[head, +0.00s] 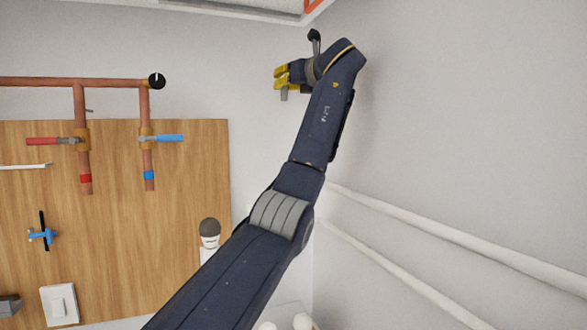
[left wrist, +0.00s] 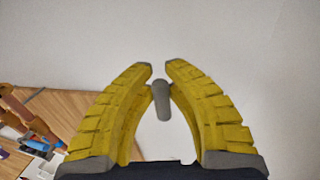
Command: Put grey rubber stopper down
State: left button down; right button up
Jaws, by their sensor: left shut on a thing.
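My left gripper (head: 280,79), with yellow fingers, is held high in front of the pale wall in the head view. It is shut on the grey rubber stopper (head: 284,94), a small piece of which shows just below the fingers. In the left wrist view, the stopper (left wrist: 163,103) is a short grey cylinder between the yellow fingertips (left wrist: 159,72), slightly tilted. Nothing is seen under it there but pale wall. My right gripper is not in view.
A wooden board (head: 110,225) carries copper pipes (head: 80,103) with a red-handled valve (head: 45,141) and a blue-handled valve (head: 165,139). A dark-capped white object (head: 209,240) stands by its lower right. White pipes (head: 430,232) run along the right wall.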

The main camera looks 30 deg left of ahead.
pick_arm(q)
jog(key=shift+w+d+r, duration=0.1)
jog(key=shift+d+r, duration=0.05)
jog(key=shift+r, duration=0.3)
notch_tip(320, 180, down, 19)
jog(key=shift+f, duration=0.2)
dwell(0.4)
jog(key=shift+f, duration=0.15)
jog(key=c, duration=1.4)
grip_release()
jog(key=v, duration=1.2)
